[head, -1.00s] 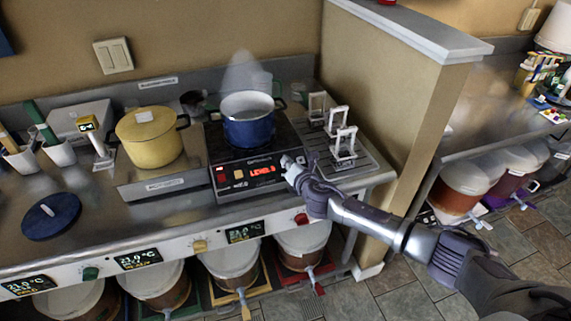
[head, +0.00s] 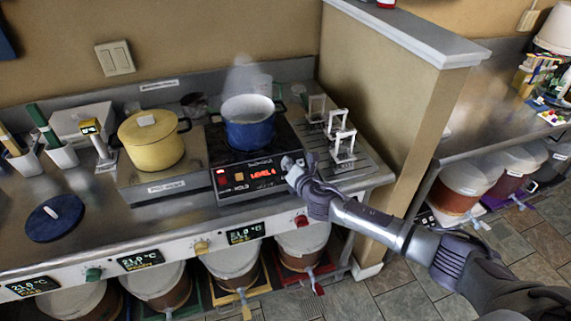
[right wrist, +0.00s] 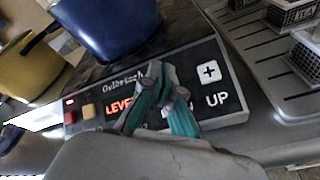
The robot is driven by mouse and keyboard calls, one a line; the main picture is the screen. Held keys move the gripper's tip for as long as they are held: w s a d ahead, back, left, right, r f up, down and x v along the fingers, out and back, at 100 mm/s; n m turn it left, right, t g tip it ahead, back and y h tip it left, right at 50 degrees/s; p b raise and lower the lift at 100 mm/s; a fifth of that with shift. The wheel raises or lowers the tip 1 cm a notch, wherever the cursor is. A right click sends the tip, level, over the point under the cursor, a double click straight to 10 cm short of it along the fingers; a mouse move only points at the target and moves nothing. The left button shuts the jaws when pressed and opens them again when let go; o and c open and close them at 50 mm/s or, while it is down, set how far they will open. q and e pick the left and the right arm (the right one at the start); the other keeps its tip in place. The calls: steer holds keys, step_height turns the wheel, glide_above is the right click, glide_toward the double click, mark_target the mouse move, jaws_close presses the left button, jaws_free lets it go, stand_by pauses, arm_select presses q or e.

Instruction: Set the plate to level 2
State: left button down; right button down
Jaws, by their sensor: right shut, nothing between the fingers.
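The hot plate (head: 213,172) has a black top and a front panel with a red display (head: 263,172), which seems to read LEVEL 4, though the digit is small. In the right wrist view the display (right wrist: 118,107) is partly covered by my fingers. The plus button marked UP (right wrist: 209,72) is clear, just right of the fingers; a second label is mostly hidden behind them. My right gripper (head: 289,163) is shut and empty at the panel's right end. It shows in the right wrist view (right wrist: 163,85); contact cannot be told. My left gripper is not in view.
A steaming blue pot (head: 249,131) stands on the plate. A yellow pot (head: 151,147) stands to its left. White racks (head: 343,146) stand on a grooved drainer at right, beside a wall (head: 390,90). A dark blue lid (head: 53,220) lies at left.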

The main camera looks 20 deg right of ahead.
steer(key=shift+f, duration=0.15)
stand_by(0.3)
steer(key=shift+w+f, duration=0.25)
steer(key=shift+w+f+b, duration=0.15)
steer(key=shift+f+b, duration=0.25)
steer(key=shift+b, duration=0.2)
stand_by(0.4)
steer(key=shift+r, duration=0.1)
steer(key=shift+s+r+p, duration=0.25)
steer(key=shift+r+p, duration=0.3)
steer(key=shift+p, duration=0.3)
steer(key=shift+s+r, duration=0.1)
steer(key=shift+s, duration=0.05)
